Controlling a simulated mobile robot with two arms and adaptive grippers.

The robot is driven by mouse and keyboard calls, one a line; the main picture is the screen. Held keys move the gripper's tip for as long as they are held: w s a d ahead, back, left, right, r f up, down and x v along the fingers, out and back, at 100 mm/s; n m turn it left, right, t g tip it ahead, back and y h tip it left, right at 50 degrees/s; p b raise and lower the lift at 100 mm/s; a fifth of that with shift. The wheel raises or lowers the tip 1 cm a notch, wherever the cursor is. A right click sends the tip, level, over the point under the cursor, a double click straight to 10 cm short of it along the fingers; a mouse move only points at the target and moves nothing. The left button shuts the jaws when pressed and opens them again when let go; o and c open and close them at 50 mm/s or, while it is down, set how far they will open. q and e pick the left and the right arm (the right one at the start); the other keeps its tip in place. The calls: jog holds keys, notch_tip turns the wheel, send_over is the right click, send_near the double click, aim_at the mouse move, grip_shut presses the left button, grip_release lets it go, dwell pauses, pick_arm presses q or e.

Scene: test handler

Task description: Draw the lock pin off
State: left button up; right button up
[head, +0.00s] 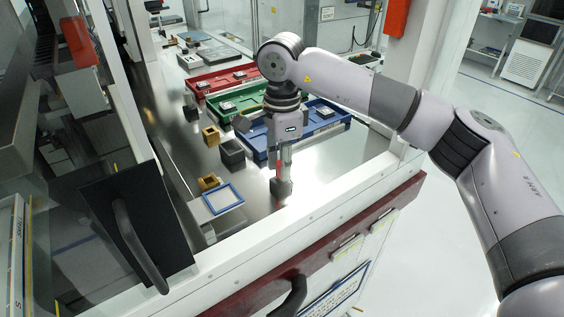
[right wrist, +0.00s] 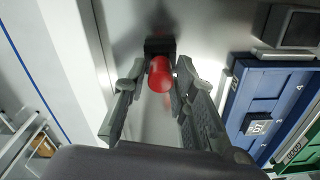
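The lock pin shows as a red knob (right wrist: 160,74) on a small dark block (right wrist: 160,46) in the right wrist view. In the head view the red pin (head: 278,170) stands above the dark block (head: 281,188) on the metal worktop, near its front edge. My right gripper (head: 282,160) points straight down over it. In the right wrist view the fingers (right wrist: 157,68) are on either side of the red knob, with narrow gaps, so they look open around it. The pin's lower part is hidden. My left gripper is in neither view.
A blue tray (head: 335,131) lies just behind my right gripper, with a red tray (head: 208,88) farther back. A dark open box (head: 232,153), brass-coloured blocks (head: 211,136) and a blue-framed plate (head: 222,199) are to the left. A white frame rail (head: 330,208) runs along the front.

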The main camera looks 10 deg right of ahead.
grip_shut()
jog(key=shift+r, duration=0.7)
dwell(0.7)
jog(key=shift+r+p, duration=0.85)
jog(key=shift+r, duration=0.3)
